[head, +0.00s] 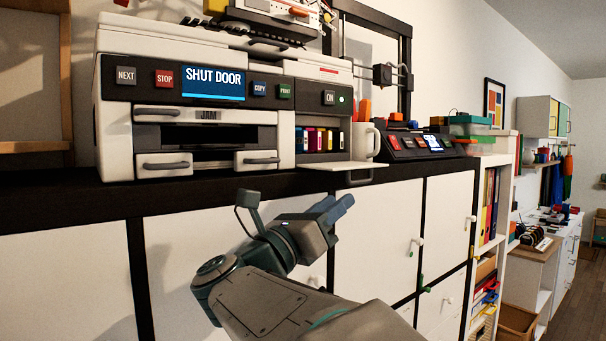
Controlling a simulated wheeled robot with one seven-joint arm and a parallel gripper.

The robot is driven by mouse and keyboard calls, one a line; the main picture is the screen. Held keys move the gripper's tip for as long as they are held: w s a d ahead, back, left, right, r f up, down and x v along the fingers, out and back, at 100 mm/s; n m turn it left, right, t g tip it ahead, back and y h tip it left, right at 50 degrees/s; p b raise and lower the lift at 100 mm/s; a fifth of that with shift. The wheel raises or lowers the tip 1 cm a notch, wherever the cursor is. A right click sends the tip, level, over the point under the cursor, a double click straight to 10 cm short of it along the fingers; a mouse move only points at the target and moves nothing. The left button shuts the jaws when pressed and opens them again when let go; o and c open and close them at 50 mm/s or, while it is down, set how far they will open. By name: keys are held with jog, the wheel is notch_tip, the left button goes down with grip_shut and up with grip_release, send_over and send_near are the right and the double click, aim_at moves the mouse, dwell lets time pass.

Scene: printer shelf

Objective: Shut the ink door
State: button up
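The white and grey printer (205,58) stands on the dark shelf top, its screen reading "SHUT DOOR". The ink door (338,167) is folded down flat at the printer's lower right and juts forward past the shelf edge, with a grey handle (360,180) at its front. Above it the ink bay is exposed, with several coloured ink cartridges (322,140) in a row. My gripper (338,207) is below and in front of the ink door, apart from it, with blue fingertips pointing up and right. Whether its fingers are apart is unclear at this angle.
A white mug (364,142) stands just right of the ink bay, behind the door. A dark control box (418,145) sits further right. White cabinet fronts (375,235) with knobs lie below the dark shelf edge (60,205). Space in front of the cabinets holds only my arm.

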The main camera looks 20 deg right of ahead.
aim_at(364, 181)
jog(key=p+x, duration=0.3)
jog(key=x, duration=0.6)
jog(key=shift+w+d, duration=0.1)
grip_shut()
